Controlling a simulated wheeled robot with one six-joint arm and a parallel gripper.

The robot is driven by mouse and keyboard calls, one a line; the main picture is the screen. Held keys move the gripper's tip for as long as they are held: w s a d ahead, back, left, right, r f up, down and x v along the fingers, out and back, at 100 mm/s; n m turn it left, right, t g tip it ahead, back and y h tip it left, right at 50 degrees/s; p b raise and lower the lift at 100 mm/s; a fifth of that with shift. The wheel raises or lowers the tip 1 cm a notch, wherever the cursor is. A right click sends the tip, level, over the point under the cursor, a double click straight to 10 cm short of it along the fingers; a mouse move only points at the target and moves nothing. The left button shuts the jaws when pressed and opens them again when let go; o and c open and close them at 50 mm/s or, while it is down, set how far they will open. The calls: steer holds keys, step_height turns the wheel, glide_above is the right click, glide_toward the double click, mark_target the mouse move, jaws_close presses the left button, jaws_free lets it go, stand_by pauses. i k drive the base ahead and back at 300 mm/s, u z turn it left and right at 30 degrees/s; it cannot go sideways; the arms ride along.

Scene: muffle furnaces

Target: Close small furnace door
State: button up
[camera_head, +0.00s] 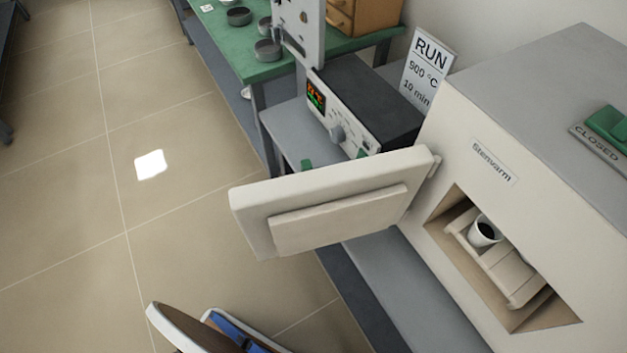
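The furnace (430,190) at the right is a cream box with a grey top and a "Stenvarm" label. Its door (340,195) stands wide open, swung out to the left from a hinge at the left side of the opening. The raised inner block of the door faces the camera. In the open chamber (476,258) a white cup (484,232) with dark contents stands on a pale rack. My gripper is not in view.
A control unit (345,110) with a lit display and a "RUN 900 °C 10 min" sign (425,68) stand behind the door. A green table (225,40) with dark bowls is at the back. A "CLOSED" plate (597,143) lies on the furnace.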

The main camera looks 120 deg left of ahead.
mark_target(295, 213)
steer(key=u, duration=0.05)
steer(key=k, duration=1.05)
steer(key=u, duration=2.3)
steer(key=k, duration=1.15)
steer(key=u, duration=0.8)
steer(key=i, duration=0.75)
steer(key=z, duration=0.7)
